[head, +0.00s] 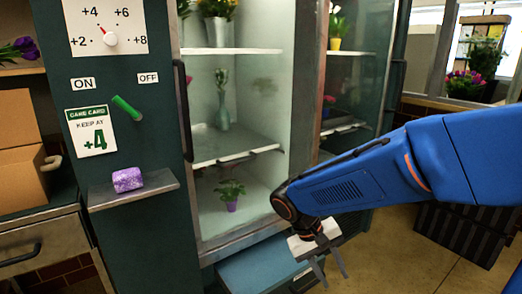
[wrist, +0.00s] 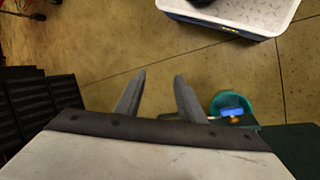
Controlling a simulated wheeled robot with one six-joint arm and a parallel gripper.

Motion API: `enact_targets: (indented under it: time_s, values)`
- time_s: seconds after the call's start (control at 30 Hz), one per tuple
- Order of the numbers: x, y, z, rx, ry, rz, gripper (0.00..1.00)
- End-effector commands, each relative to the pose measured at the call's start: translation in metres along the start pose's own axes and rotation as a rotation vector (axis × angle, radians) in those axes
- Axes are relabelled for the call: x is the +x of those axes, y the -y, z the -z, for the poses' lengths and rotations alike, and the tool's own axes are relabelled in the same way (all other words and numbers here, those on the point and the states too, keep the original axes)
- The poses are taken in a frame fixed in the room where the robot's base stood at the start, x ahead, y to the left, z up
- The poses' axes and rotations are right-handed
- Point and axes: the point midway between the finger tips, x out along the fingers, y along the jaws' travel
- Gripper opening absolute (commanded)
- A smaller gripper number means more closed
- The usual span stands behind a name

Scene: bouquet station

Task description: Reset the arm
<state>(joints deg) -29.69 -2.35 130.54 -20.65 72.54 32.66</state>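My gripper (head: 332,275) hangs at the end of my blue arm, low in front of the glass-doored flower cabinet (head: 181,75). Its fingers point down and stand apart, with nothing between them. The wrist view also shows the two dark fingers of my gripper (wrist: 159,75), spread and empty above the tan floor. It touches nothing that I can see.
A green lever (head: 127,108) sits between the ON and OFF labels, below a temperature dial (head: 110,39). A purple block (head: 127,180) lies on a small shelf (head: 150,190). Dark crates (head: 463,235) stand at right. A teal round container (wrist: 218,103) is near the gripper in the wrist view.

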Motion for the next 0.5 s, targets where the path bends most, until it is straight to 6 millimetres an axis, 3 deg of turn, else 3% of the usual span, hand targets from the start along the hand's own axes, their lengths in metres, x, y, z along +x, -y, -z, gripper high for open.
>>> enact_targets:
  time_s: [0.2,0.5]
  values:
    - [-0.003,-0.035,-0.029,0.039,-0.063,0.133,0.36]
    - [-0.006,-0.069,-0.070,0.089,-0.185,0.280,0.36]
